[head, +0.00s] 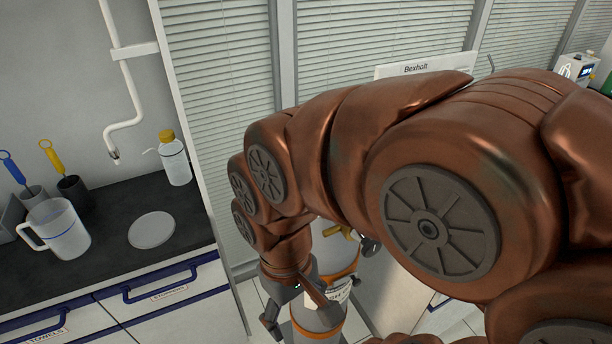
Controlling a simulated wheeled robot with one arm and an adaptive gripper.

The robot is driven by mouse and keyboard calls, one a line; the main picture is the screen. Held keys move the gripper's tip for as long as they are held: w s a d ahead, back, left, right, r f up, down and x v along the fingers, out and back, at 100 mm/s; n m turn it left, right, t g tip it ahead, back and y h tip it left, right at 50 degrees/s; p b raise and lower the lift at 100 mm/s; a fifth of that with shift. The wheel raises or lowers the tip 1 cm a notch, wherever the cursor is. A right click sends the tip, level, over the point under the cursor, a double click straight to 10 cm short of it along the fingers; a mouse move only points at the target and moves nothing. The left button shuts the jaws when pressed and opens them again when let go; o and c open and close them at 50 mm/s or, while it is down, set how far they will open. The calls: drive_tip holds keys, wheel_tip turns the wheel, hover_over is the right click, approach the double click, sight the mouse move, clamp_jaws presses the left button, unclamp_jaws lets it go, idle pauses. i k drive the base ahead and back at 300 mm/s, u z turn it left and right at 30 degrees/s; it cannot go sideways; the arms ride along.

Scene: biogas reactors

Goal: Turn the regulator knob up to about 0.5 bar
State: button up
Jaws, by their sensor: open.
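My gripper (296,316) points down at the bottom centre, open, its fingers just above or beside a grey cylinder with an orange band (320,332). A tag (341,291) with unreadable print is beside the fingers. Behind my wrist is a second orange-banded grey vessel (338,262). A yellow fitting (340,231) and a small dark round part (370,246) sit at its top, partly hidden by my arm. I cannot tell whether either is the regulator knob, and no pressure reading is visible. I cannot see the gripper touching anything.
The black counter at left (110,213) holds a measuring jug (58,230), a round pale disc (152,230), a wash bottle (174,160) and brushes in holders. Drawers with blue handles (160,284) face the floor. A sign reading "Bexholt" (425,67) stands behind my arm.

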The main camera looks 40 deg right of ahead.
sight(370, 247)
drive_tip(key=z, duration=1.5)
drive_tip(key=k, duration=0.7)
drive_tip(key=z, duration=0.55)
drive_tip(key=k, duration=0.8)
drive_tip(key=u, duration=0.4)
